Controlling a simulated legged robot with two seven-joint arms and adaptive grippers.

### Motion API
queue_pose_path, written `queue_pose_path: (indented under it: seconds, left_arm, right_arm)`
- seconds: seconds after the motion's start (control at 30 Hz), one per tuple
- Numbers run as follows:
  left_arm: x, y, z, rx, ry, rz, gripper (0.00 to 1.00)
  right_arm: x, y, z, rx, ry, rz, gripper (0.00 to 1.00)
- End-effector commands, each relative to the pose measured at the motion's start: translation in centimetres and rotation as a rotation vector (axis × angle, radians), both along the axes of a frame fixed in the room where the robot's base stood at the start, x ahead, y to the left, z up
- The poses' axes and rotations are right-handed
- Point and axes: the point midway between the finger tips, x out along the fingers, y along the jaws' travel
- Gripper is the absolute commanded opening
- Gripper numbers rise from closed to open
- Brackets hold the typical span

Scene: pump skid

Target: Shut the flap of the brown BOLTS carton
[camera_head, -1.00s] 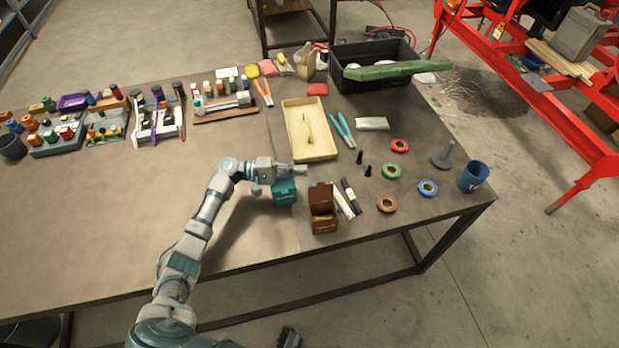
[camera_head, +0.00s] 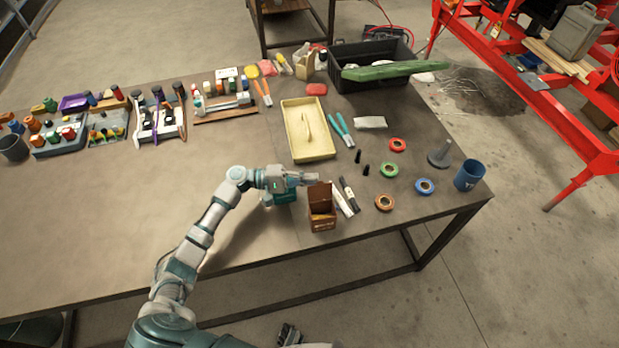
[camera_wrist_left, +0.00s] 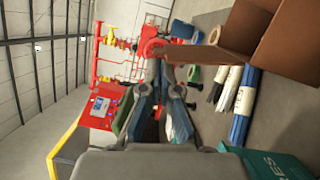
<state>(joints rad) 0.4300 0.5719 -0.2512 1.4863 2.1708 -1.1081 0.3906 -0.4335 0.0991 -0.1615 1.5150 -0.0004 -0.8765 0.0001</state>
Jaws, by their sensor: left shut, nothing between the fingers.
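The brown carton (camera_head: 322,222) stands near the table's front edge, with its flap (camera_head: 320,194) raised upright at the back and its top open. My left gripper (camera_head: 314,179) is shut and empty, just behind and above the top edge of the flap; I cannot tell whether it touches. In the left wrist view the shut fingertips (camera_wrist_left: 153,48) are close to the brown cardboard (camera_wrist_left: 272,38) at upper right.
A teal carton (camera_head: 285,197) stands left of the brown one, under my left wrist. Tape rolls (camera_head: 384,202) are further right. A cream tray (camera_head: 308,140) lies behind. The table at left front is clear.

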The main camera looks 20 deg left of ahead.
Motion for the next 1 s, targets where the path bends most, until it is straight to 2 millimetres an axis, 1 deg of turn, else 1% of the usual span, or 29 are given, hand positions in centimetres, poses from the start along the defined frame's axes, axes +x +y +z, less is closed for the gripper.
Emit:
queue_pose_path:
  seconds: [0.3, 0.57, 0.87, 1.0]
  left_arm:
    - [-0.3, -0.2, 0.2, 0.027, -0.05, -0.001, 0.0]
    - [-0.9, -0.5, 0.5, 0.073, -0.132, -0.001, 0.0]
    - [-2.3, -1.4, 0.8, 0.203, -0.351, -0.001, 0.0]
    - [-3.0, -1.8, 0.8, 0.272, -0.465, -0.001, 0.0]
  right_arm:
    - [0.7, 0.1, 0.6, 0.001, -0.01, -0.001, 0.4]
    - [0.6, 0.1, 1.0, 0.0, 0.0, -0.002, 0.4]
    - [1.9, 0.3, 3.9, 0.004, -0.017, -0.005, 0.4]
    - [2.5, 0.3, 5.5, 0.006, -0.023, -0.007, 0.4]
